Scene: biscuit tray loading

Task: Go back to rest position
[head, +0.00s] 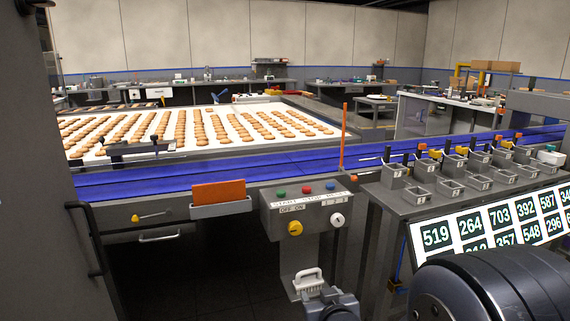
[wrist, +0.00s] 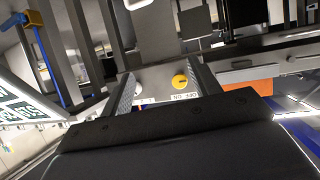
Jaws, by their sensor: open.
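My gripper (wrist: 165,84) shows in the wrist view with its two fingers apart and nothing held between them. Beyond the gap, upside down, is a grey control box with a yellow knob (wrist: 179,81) and an OFF/ON label. In the head view this control box (head: 307,214) is on the front of the line, with green, red and blue buttons, a yellow knob (head: 295,229) and a white knob (head: 337,220). Part of my arm shows at the bottom right; I cannot make out the fingers there.
A blue conveyor (head: 240,166) runs behind the box, with rows of biscuits (head: 185,125) beyond. Grey bins (head: 422,198) and a number board (head: 480,232) stand at right. An orange panel sits in a holder (head: 221,208). A white handle (head: 308,279) is below the box.

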